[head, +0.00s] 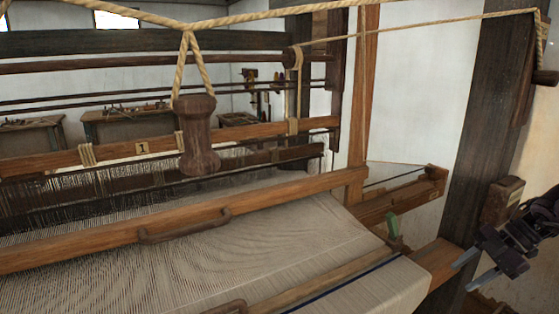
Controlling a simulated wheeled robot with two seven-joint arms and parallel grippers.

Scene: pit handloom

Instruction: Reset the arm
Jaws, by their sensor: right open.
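My right gripper (468,276) is at the lower right edge of the head view, with dark links and two pale grey fingers. Its fingers are apart and nothing shows between them. It is to the right of the loom's front corner, beside the dark upright post (484,130). My left gripper is not in view. The loom's woven cloth (290,245) stretches across the lower middle, under a wooden beam (190,222) with a curved handle (184,230).
A wooden handle (197,135) hangs on rope in front of the loom. A small wooden block (502,200) is on the post near my right gripper. A green-topped piece (392,227) stands at the cloth's right edge. Workbenches (127,120) stand behind.

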